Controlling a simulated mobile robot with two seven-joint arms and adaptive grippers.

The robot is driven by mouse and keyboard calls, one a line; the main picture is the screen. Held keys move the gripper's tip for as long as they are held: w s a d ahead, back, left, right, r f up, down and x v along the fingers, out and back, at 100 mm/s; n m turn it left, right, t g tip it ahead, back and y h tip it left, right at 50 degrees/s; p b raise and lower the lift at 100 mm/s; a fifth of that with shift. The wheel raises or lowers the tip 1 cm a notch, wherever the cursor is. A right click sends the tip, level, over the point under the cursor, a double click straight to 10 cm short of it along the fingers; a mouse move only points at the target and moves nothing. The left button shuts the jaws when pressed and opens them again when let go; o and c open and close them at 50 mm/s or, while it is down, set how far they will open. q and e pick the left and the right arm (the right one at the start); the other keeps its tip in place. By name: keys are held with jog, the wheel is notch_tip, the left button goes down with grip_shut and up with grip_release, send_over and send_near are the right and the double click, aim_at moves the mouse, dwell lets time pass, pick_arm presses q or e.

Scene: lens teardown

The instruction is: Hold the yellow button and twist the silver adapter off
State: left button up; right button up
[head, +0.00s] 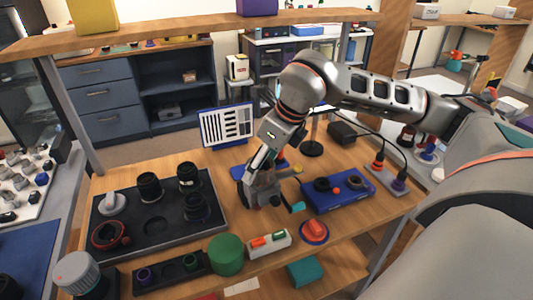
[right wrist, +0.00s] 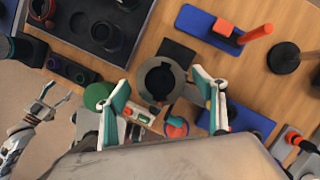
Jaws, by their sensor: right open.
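A silver-grey ring with a dark round centre, which looks like the adapter (right wrist: 143,78), lies between the fingers of my right gripper (right wrist: 160,84) in the right wrist view. The fingers stand apart on either side of it; I cannot tell whether they touch it. In the head view a grey upright part (head: 262,188) sits under my right gripper, partly hidden by it. A small yellow piece (head: 297,169) shows just right of the gripper; I cannot tell whether it is the button. My left gripper (right wrist: 60,98) shows in the right wrist view at the left, open and empty, away from the ring.
A dark tray (head: 100,195) with several black lens parts is at the left. A blue box (head: 345,198) is at the right.

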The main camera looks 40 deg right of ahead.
jog(key=shift+w+a+f, duration=0.1)
jog(key=shift+w+f, duration=0.2)
jog(key=shift+f, duration=0.35)
jog(key=c, duration=1.2)
pick_arm(q)
jog(key=shift+w+r, duration=0.45)
jog(key=shift+r, duration=0.15)
pick_arm(e)
jog(key=shift+n+y, duration=0.4)
jog(key=shift+n, duration=0.9)
jog(key=shift+c, duration=0.2)
jog(key=shift+n+g+p, duration=0.3)
jog(key=shift+n+p, duration=0.15)
jog(key=shift+n, duration=0.15)
pick_arm(q)
jog(key=shift+w+r, duration=0.1)
jog(key=shift+r, duration=0.35)
jog(key=shift+w+r+p, duration=0.2)
jog(key=shift+r+p, duration=0.55)
jog(key=shift+r, duration=0.1)
pick_arm(e)
jog(key=shift+r, duration=1.05)
jog(key=shift+r+p, duration=1.9)
jog(key=shift+r, duration=0.6)
pick_arm(q)
jog(key=shift+t, duration=0.3)
jog(key=r, duration=0.4)
jog(key=shift+w+r, duration=0.2)
jog(key=shift+w, duration=0.1)
